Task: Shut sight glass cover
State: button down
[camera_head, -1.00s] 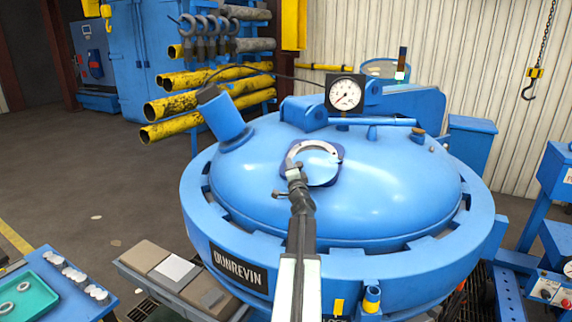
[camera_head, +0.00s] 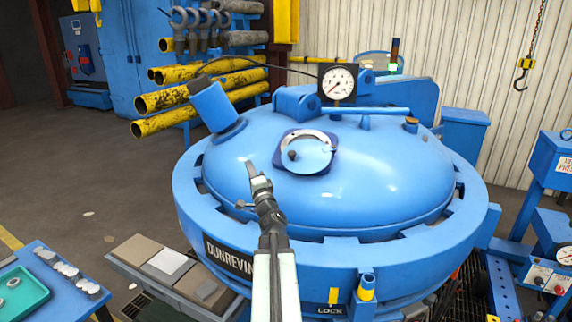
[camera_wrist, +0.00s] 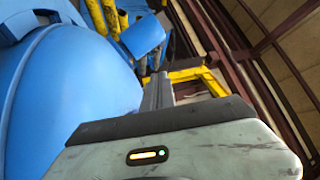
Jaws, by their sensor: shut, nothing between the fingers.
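The sight glass (camera_head: 318,134) is on the blue furnace lid, with a pale metal ring showing as a crescent along its upper edge. Its round blue cover (camera_head: 313,158) lies over most of the ring's opening and has a dark knob (camera_head: 292,155) at its left side. I cannot tell whether the cover is fully seated. My gripper (camera_head: 250,166) is shut and empty, to the left of the cover and apart from it, over the lid. In the wrist view the shut fingers (camera_wrist: 158,92) point past the lid, and the sight glass is out of view.
A blue tube (camera_head: 214,106) sticks up from the lid behind and left of my gripper. A pressure gauge (camera_head: 338,84) and a horizontal blue bar (camera_head: 365,111) stand behind the sight glass. Yellow pipes (camera_head: 200,110) are racked beyond. The lid's front right is clear.

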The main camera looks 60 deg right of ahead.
jog(key=s+a+n+t+y, duration=0.1)
jog(key=s+t+y, duration=0.1)
jog(key=g+p, duration=0.2)
jog(key=g, duration=0.1)
send_near(294, 156)
jog(key=shift+n, duration=0.3)
jog(key=p+x, duration=0.1)
jog(key=x, duration=0.6)
jog(key=shift+a+r+p, duration=0.1)
jog(key=shift+p, duration=0.25)
